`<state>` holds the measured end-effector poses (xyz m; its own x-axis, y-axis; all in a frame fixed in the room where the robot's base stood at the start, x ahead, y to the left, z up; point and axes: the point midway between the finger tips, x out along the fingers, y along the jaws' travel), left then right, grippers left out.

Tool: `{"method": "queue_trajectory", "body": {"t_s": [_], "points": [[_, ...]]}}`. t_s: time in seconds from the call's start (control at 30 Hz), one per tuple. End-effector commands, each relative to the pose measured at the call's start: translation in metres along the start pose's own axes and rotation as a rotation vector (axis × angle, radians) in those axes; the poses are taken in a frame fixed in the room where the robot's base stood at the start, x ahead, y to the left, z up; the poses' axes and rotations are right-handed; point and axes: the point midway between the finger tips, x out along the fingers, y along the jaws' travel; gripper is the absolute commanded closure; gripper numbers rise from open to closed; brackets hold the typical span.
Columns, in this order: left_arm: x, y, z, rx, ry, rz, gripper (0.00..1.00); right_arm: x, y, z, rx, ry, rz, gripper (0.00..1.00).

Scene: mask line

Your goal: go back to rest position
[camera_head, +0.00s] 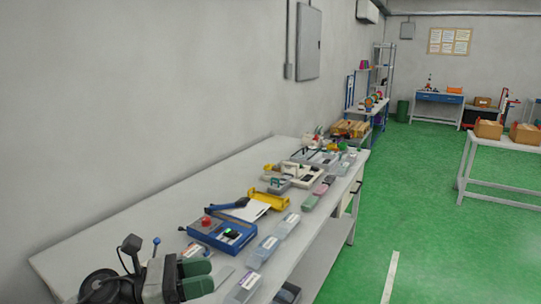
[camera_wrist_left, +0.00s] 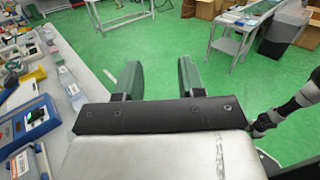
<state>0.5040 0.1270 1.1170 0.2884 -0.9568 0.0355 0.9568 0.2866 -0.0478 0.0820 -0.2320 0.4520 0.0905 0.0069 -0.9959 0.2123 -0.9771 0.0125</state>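My left gripper (camera_head: 198,277) shows at the bottom left of the head view, near the front end of the long white workbench (camera_head: 120,231). Its two green fingers stand apart with nothing between them. In the left wrist view the same fingers (camera_wrist_left: 160,76) are parted, with green floor showing through the gap. My right gripper is not in view; part of an arm of mine shows at the right of the left wrist view.
The workbench runs along the left wall and carries a blue device (camera_head: 222,233), a yellow fixture (camera_head: 269,199) and clear boxes (camera_head: 263,251). A white table (camera_head: 508,143) with cardboard boxes stands to the right. Green floor (camera_head: 425,215) between them is open.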

Motion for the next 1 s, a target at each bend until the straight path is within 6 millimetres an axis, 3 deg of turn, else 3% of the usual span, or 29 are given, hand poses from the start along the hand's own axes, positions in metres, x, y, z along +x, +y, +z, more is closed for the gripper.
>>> {"method": "queue_trajectory", "body": {"t_s": [0.1, 0.23, 0.37, 0.47, 0.6, 0.8, 0.83, 1.0], "points": [[0.010, -0.004, 0.004, -0.360, -0.271, 0.156, 0.61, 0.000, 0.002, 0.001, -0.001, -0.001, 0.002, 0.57], [-0.003, 0.003, -0.005, -0.789, -0.548, 0.345, 0.61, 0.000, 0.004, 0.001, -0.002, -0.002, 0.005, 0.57], [-0.031, 0.008, -0.040, -1.232, -0.806, 0.555, 0.61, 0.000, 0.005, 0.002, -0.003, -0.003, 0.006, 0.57], [-0.058, 0.000, -0.081, -1.570, -0.997, 0.738, 0.61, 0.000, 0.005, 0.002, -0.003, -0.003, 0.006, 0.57], [-0.096, -0.035, -0.146, -1.994, -1.245, 1.031, 0.61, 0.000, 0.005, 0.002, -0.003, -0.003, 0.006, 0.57], [-0.129, -0.101, -0.207, -2.358, -1.488, 1.400, 0.61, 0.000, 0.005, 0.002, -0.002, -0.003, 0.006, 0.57], [-0.132, -0.110, -0.212, 2.334, 1.479, -1.413, 0.61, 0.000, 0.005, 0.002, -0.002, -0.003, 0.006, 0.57], [-0.147, -0.163, -0.237, 2.040, 1.324, -1.383, 0.61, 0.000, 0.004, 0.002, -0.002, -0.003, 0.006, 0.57]]}}
